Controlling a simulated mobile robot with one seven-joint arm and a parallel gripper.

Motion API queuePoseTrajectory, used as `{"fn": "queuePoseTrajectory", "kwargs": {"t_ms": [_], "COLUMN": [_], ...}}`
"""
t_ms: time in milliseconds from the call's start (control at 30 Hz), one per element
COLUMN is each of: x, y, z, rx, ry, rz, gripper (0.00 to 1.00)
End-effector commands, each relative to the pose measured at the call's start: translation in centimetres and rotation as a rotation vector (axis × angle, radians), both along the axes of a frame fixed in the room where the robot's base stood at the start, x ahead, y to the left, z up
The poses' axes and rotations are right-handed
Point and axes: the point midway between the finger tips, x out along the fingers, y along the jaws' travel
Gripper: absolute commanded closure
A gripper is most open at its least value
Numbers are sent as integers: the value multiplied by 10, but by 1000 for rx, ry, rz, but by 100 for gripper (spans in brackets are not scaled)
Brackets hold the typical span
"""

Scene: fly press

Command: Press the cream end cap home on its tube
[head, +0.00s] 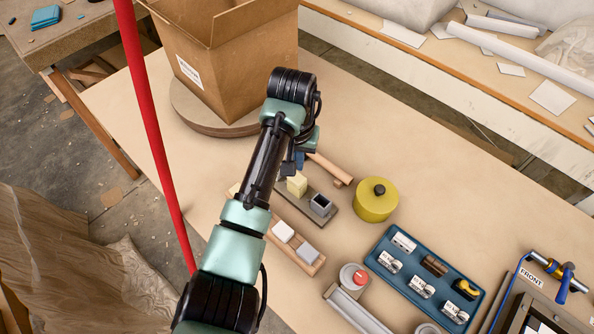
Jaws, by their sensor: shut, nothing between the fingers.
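The cream end cap (297,185) stands in the dark fixture (331,219) in the middle of the table. Its tube cannot be made out beneath it. A grey square open-topped tube (320,204) stands beside it in the same fixture. My gripper (289,168) is small and partly hidden by my arm. It is shut and empty, just above and to the left of the cream cap. I cannot tell whether it touches the cap.
A wooden tray (314,268) with a white and a grey block lies in front. A wooden handle (330,168) and yellow round pot (376,201) lie right. A blue tray (393,291) holds several parts. A cardboard box (235,75) stands behind on a round base.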

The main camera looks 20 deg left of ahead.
Motion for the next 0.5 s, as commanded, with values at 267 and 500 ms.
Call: {"fn": "queuePoseTrajectory", "kwargs": {"t_ms": [267, 500], "x": [0, 0], "y": [0, 0], "z": [10, 28], "rx": [-1, 0], "ry": [0, 0], "rz": [0, 0], "gripper": [100, 100]}}
